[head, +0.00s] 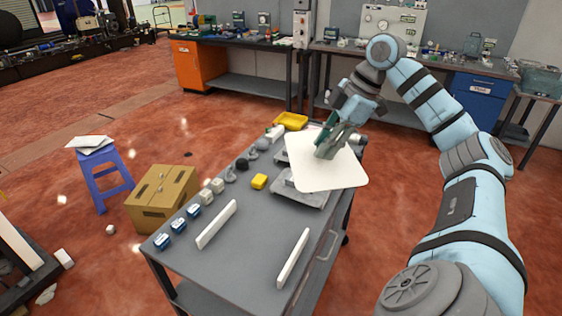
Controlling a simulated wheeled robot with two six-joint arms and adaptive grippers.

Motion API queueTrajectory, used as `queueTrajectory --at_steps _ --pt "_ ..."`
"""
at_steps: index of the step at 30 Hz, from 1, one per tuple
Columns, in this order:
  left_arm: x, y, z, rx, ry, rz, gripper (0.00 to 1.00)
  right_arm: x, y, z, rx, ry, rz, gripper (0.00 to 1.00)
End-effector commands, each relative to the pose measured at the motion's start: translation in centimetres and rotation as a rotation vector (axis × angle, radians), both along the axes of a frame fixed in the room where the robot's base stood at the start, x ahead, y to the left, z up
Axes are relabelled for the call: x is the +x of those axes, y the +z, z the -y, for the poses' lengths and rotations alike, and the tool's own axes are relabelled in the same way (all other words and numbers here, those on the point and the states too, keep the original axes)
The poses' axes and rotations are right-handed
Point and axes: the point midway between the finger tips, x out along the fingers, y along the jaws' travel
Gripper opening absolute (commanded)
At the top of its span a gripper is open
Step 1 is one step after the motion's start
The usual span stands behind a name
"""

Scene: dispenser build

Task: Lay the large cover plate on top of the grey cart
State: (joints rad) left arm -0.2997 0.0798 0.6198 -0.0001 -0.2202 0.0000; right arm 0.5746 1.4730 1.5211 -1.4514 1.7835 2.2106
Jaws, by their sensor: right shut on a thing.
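The large cover plate (315,172) is a white, rounded square sheet over the far right part of the grey cart (253,248). My right gripper (326,150) is shut on it near its far edge. The plate looks tilted and partly hides grey scale-like devices (300,192) under it. I cannot tell whether it touches them. Two white bars (216,224) and (293,257) stand apart on the near part of the cart top. My left gripper is not in view.
A cardboard box (162,198) and a blue stool (104,176) stand left. Workbenches (240,84) line the back.

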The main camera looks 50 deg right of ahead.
Motion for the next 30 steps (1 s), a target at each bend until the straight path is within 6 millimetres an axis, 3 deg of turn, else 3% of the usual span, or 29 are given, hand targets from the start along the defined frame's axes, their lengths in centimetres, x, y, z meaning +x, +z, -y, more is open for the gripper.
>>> queueTrajectory --at_steps 8,15,20,25,27,30 --pt "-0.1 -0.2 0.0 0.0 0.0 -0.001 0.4 6.1 -6.8 -4.0 0.055 -0.111 -0.049 0.0" --pt "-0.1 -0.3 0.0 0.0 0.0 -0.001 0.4 11.6 -10.3 -10.4 0.099 -0.222 -0.096 0.0" --pt "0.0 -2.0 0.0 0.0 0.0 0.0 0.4 12.7 -12.4 -12.0 0.105 -0.253 -0.106 0.0" --pt "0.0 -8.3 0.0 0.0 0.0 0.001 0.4 12.7 -18.8 -12.0 0.105 -0.255 -0.107 0.0" --pt "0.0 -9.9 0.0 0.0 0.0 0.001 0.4 12.6 -21.5 -11.9 0.105 -0.254 -0.11 0.0" --pt "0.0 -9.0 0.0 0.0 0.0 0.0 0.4 12.6 -23.9 -12.0 0.106 -0.254 -0.111 0.0"
